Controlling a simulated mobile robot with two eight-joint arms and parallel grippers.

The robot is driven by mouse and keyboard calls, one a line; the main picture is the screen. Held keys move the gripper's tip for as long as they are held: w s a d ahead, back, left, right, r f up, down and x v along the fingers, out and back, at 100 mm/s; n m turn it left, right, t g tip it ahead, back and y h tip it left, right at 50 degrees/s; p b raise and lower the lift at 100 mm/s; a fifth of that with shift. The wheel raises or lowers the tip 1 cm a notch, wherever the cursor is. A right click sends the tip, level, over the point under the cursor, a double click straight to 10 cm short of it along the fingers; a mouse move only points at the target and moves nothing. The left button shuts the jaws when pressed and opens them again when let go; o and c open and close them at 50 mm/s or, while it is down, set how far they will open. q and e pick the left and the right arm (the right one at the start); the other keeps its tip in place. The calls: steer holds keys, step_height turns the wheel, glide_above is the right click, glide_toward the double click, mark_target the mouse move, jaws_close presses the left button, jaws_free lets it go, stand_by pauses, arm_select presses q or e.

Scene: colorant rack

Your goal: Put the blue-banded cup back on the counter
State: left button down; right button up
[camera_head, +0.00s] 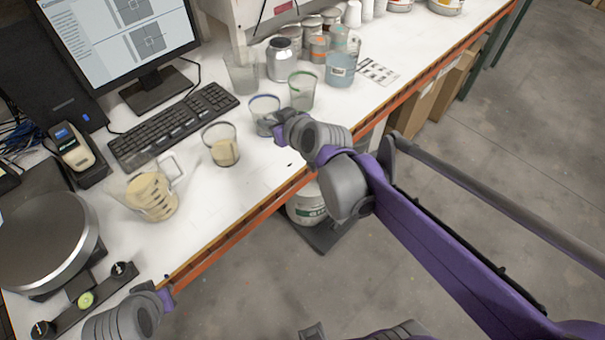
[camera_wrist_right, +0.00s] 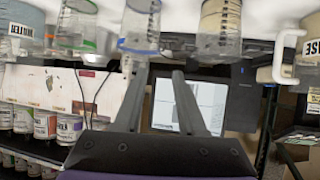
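The blue-banded cup (camera_head: 264,114) is clear and stands upright on the white counter (camera_head: 205,205), near its front edge. My right gripper (camera_head: 278,127) is right beside it, on its front-right side. In the right wrist view the cup (camera_wrist_right: 140,27) is beyond the fingertips, in line with the left finger rather than centred between them. The right fingers (camera_wrist_right: 159,70) are apart with nothing between them. I cannot tell whether a finger touches the cup. My left gripper (camera_head: 165,293) is low at the left, near the counter edge; its fingers are too small to read.
A green-banded cup (camera_head: 302,90) stands close behind to the right. A keyboard (camera_head: 173,125) lies behind. Cans and a blue-grey container (camera_head: 340,70) stand farther right.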

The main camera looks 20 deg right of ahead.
steer(key=s+f+g, duration=0.2)
steer(key=s+f, duration=0.2)
steer(key=s, duration=0.3)
steer(key=s+f+m+g+h, duration=0.1)
steer(key=s+f, duration=0.3)
steer(key=s, duration=0.4)
steer(key=s+d+f+m+g+h, duration=0.1)
steer(key=s+f+g, duration=0.2)
steer(key=s+f, duration=0.2)
steer(key=s, duration=0.3)
steer(key=shift+s, duration=0.15)
